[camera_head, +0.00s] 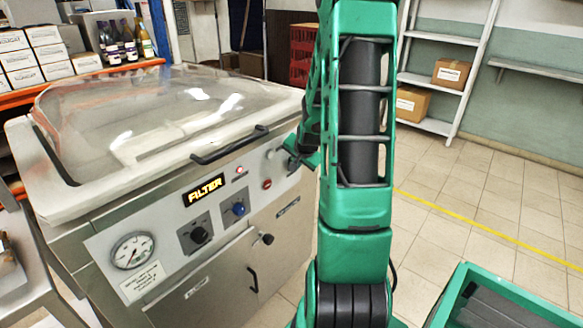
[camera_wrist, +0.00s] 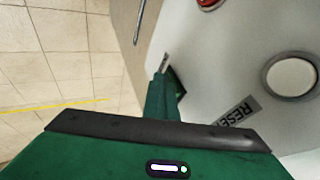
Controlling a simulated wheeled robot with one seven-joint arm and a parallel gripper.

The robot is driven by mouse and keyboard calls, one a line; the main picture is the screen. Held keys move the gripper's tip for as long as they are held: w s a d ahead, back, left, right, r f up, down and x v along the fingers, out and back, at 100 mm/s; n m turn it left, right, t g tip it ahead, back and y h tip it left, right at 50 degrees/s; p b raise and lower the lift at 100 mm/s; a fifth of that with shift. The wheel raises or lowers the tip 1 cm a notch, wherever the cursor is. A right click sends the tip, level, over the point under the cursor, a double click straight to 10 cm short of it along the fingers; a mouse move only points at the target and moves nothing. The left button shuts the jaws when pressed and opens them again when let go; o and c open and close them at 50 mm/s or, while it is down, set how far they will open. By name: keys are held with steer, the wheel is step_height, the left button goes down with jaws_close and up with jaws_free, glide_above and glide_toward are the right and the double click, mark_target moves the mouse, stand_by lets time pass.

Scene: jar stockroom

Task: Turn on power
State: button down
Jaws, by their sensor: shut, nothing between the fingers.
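The steel machine (camera_head: 100,215) with a clear domed lid (camera_head: 170,110) stands at left, its front control panel (camera_head: 150,225) facing me. An amber display (camera_head: 205,190) on the panel reads "FILTER". A red button (camera_head: 267,184) sits right of the display; a red part (camera_wrist: 208,3) shows at the wrist view's top edge. A pale round button (camera_wrist: 291,74) lies beside a "RESET" label (camera_wrist: 237,110). My gripper (camera_head: 293,163) is at the panel's right end, shut and empty. In the wrist view its fingertips (camera_wrist: 165,63) are near the panel; contact is unclear. I cannot read which control is power.
The panel also has a gauge (camera_head: 133,250), a black knob (camera_head: 198,235) and a blue knob (camera_head: 238,209). A black lid handle (camera_head: 230,146) juts out above it. Boxes and bottles fill an orange shelf behind.

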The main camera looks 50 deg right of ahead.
steer(key=shift+d+r, duration=0.1)
steer(key=shift+r, duration=0.1)
steer(key=shift+r, duration=0.75)
steer(key=s+a+r, duration=0.3)
steer(key=s+r, duration=0.5)
steer(key=shift+s+r, duration=0.25)
steer(key=shift+s, duration=0.05)
stand_by(0.6)
steer(key=shift+a, duration=0.1)
